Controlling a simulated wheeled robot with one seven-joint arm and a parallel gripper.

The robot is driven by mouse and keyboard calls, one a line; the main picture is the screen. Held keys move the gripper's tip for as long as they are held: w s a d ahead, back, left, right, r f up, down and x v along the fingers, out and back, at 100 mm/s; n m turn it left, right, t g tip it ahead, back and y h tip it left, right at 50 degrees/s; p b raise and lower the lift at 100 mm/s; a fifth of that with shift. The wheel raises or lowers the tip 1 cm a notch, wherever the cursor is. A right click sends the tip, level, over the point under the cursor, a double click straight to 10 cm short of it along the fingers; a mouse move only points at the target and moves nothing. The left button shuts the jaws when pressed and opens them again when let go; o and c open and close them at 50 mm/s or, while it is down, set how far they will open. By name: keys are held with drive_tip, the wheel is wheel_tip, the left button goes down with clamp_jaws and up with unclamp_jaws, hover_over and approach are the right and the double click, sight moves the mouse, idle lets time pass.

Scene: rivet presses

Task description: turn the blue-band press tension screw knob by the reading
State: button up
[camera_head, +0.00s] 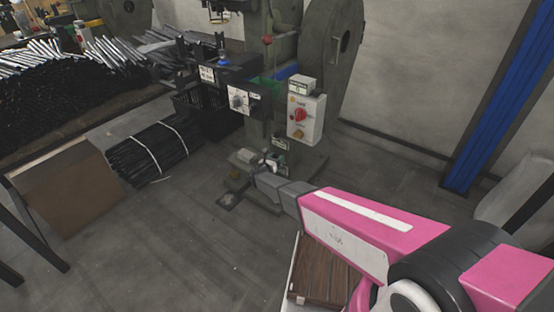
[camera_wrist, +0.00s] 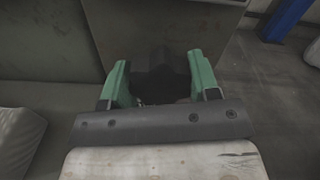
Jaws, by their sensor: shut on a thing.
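The press (camera_head: 255,45) stands upright in the head view, grey-green, with a short blue strip (camera_head: 286,72) on its body. My gripper (camera_head: 269,162) is low at the front of the press, near its foot. In the wrist view, the green fingers of my gripper (camera_wrist: 160,88) are shut on a dark knob (camera_wrist: 158,72) in front of a plain grey face. The knob's edges and any marks are too dark to make out. In the head view, my gripper and arm hide most of that spot. A small white display box (camera_head: 301,84) is too small to read.
A control box (camera_head: 305,118) with a red switch is on the press, above my gripper. A white plate with a dial (camera_head: 238,99) is to its left. Bundled black rods (camera_head: 150,153) lie on the floor at left. A blue post (camera_head: 500,95) stands at right. Floor between is clear.

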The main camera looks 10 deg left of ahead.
drive_tip(key=m, duration=0.5)
drive_tip(key=shift+m, duration=0.4)
drive_tip(key=m, duration=1)
drive_tip(key=shift+s+m, duration=0.1)
drive_tip(key=shift+m, duration=0.3)
drive_tip(key=m, duration=0.5)
drive_tip(key=shift+d+f, duration=0.1)
drive_tip(key=shift+m, duration=0.3)
drive_tip(key=o, duration=0.9)
drive_tip(key=v, duration=1)
drive_tip(key=shift+s+a, duration=0.2)
drive_tip(key=shift+s, duration=0.15)
